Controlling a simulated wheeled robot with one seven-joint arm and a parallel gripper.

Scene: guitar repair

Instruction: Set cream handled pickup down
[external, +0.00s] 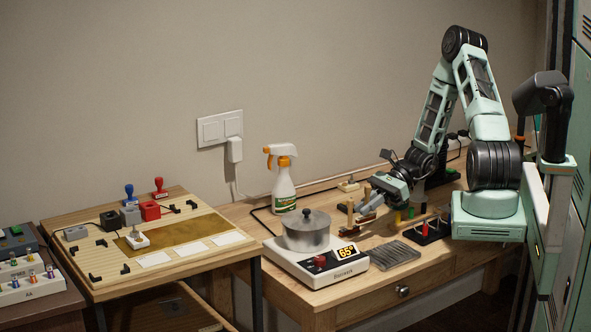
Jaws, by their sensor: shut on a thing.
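My gripper (363,214) is low over the right-hand wooden desk, just right of the pot, with its fingers pointing down and to the left. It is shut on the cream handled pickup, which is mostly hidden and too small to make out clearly. I cannot tell whether it touches the desk. Small tan upright pieces (350,211) show just left of the fingertips. Another small pale block with a knob (347,185) sits behind, near the wall.
A lidded metal pot (307,232) stands on a white heater (316,265) left of my gripper. A spray bottle (284,183) stands behind it. A ribbed grey mat (396,254) and a dark rack of tools (429,232) lie in front and right. A gap separates the workbench (185,279) and desk.

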